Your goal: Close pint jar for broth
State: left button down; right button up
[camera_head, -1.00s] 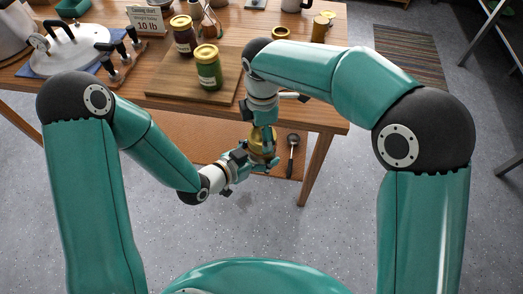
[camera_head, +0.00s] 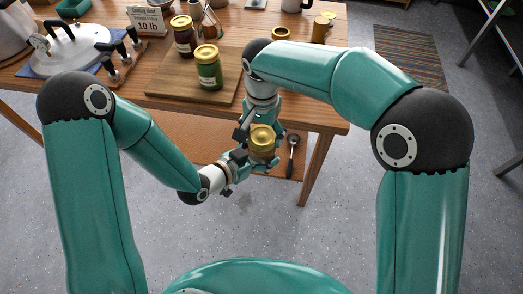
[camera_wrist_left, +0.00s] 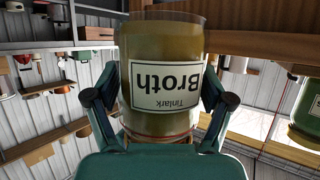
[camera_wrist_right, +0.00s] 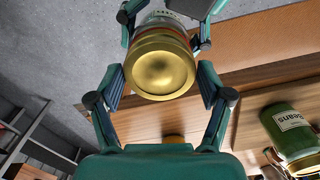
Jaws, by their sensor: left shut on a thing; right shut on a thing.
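The pint jar of broth (camera_wrist_left: 165,50) has brownish contents and a white "Broth" label, upside down in the left wrist view. My left gripper (camera_wrist_left: 160,105) is shut around its sides and holds it off the table; in the head view this gripper (camera_head: 240,157) comes from the left. A gold lid (camera_wrist_right: 160,72) sits on the jar's mouth, and it also shows in the head view (camera_head: 262,138). My right gripper (camera_wrist_right: 163,88) is shut on the lid, one finger on each side; it also shows in the head view (camera_head: 260,120). How tight the lid is cannot be told.
The wooden table (camera_head: 240,50) lies beyond the jar. A board (camera_head: 180,90) holds a green jar (camera_head: 208,70) and a dark red jar (camera_head: 183,38). A ladle (camera_head: 292,145) hangs at the table's near right side. A pressure-canner lid (camera_head: 75,48) lies at left.

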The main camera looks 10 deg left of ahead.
jog(key=m, duration=0.3)
jog(key=shift+w, duration=0.1)
jog(key=o, duration=1.2)
notch_tip(320, 180, up, 12)
jog(key=shift+f, duration=0.1)
